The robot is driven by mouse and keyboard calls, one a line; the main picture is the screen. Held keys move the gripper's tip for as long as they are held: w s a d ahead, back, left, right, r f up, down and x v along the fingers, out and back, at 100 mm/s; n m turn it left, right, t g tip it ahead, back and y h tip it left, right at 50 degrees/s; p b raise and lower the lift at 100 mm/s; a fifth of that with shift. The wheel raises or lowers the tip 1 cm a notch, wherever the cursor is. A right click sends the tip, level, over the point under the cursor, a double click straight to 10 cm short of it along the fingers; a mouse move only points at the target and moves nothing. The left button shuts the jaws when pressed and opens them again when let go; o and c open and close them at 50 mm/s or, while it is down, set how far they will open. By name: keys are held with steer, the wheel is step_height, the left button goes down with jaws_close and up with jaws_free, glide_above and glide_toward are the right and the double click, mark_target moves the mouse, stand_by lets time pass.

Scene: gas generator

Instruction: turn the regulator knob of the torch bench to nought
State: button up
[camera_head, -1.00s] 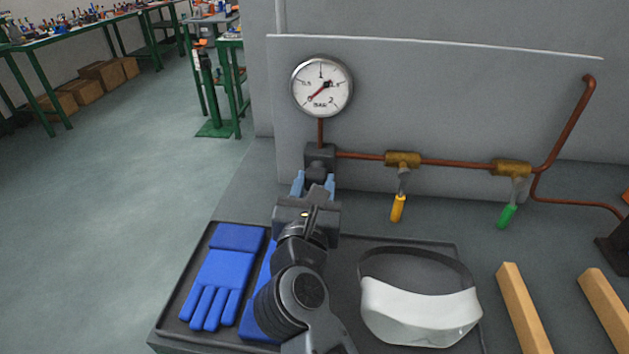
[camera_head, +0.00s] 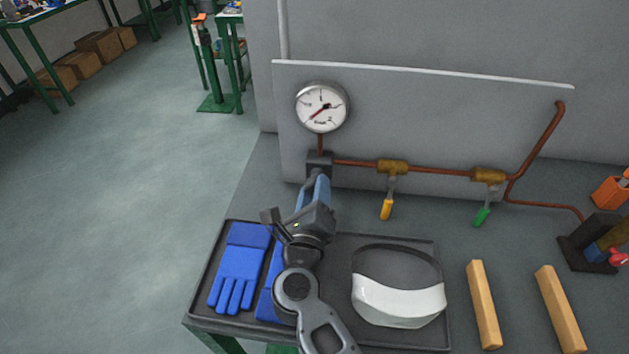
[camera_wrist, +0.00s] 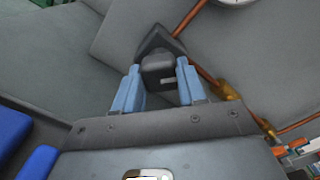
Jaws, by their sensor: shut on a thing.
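The regulator (camera_head: 319,160) is a dark block on the panel below the round pressure gauge (camera_head: 321,107). The gauge's thin red needle end points to the lower left of the dial; its numbers are too small to read surely. The dark regulator knob (camera_wrist: 158,69), with a small pale mark, sits between the blue fingers of my gripper (camera_wrist: 160,86) in the wrist view. The gripper is shut on the knob. In the head view my gripper (camera_head: 316,186) is seen rolled, and it hides most of the knob.
A copper pipe runs right to a yellow-handled valve (camera_head: 387,207) and a green-handled valve (camera_head: 482,215). Below lie a tray (camera_head: 340,340) with blue gloves (camera_head: 240,265) and a white visor (camera_head: 398,302), and two wooden bars (camera_head: 483,305). Open floor is at left.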

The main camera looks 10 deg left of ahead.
steer(key=n, duration=0.3)
steer(key=shift+n, duration=0.4)
steer(key=n, duration=0.4)
steer(key=shift+f, duration=0.1)
steer(key=shift+n, duration=0.3)
steer(key=o, duration=1.1)
steer(key=shift+c, duration=0.2)
steer(key=shift+s, duration=0.1)
steer(key=s, duration=0.7)
steer(key=shift+s+a, duration=0.15)
steer(key=shift+s, duration=0.2)
